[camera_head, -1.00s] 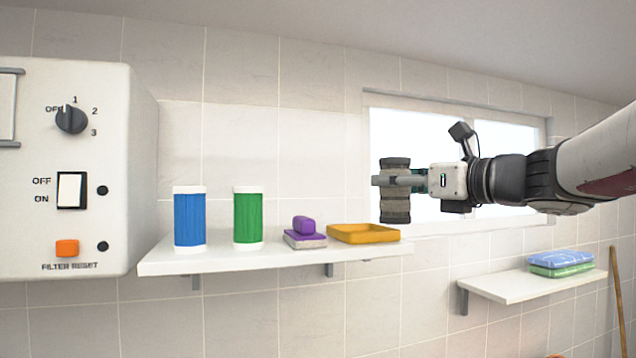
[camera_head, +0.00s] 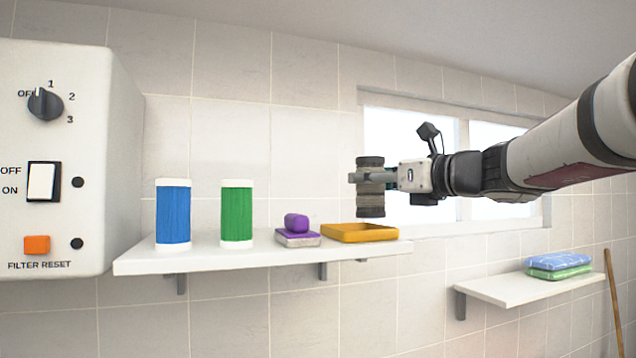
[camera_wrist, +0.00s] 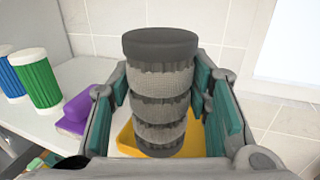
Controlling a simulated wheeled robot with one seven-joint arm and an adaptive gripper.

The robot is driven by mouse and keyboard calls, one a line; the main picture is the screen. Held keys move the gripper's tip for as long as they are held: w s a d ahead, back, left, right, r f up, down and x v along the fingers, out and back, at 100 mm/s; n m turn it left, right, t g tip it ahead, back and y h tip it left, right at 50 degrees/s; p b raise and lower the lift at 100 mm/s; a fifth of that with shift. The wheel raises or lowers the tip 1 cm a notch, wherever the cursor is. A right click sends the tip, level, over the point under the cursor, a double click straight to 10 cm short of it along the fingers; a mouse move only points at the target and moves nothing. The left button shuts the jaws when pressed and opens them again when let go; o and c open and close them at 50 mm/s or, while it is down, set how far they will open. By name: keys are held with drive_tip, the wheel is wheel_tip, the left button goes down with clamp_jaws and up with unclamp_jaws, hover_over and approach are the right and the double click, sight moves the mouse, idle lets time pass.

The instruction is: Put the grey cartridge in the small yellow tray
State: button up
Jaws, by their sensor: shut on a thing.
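The grey cartridge (camera_head: 370,200) is an upright ribbed cylinder with dark bands. My gripper (camera_head: 368,177) is shut on it and holds it above the shelf, near the small yellow tray (camera_head: 352,238). In the wrist view the cartridge (camera_wrist: 160,95) stands between the two teal-padded fingers. The tray (camera_wrist: 125,138) shows behind and below it there, partly hidden by the cartridge and fingers. In the head view a small space shows between the cartridge's bottom and the tray; the cartridge is over the tray's right part.
The white shelf (camera_head: 215,260) also bears a blue cartridge (camera_head: 173,212), a green cartridge (camera_head: 237,212) and a purple brush-like item (camera_head: 297,228). A control box (camera_head: 70,160) stands at left. A lower shelf (camera_head: 515,290) at right holds folded towels (camera_head: 560,264).

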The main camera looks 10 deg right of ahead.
drive_tip(key=shift+w+a+f+b, duration=0.2)
drive_tip(key=shift+w+f+b, duration=0.65)
drive_tip(key=shift+w+f, duration=0.15)
drive_tip(key=shift+w+a+f+b, duration=0.2)
drive_tip(key=shift+w+f+b, duration=0.65)
drive_tip(key=shift+w, duration=0.2)
drive_tip(key=o, duration=1.3)
drive_tip(key=v, duration=1.2)
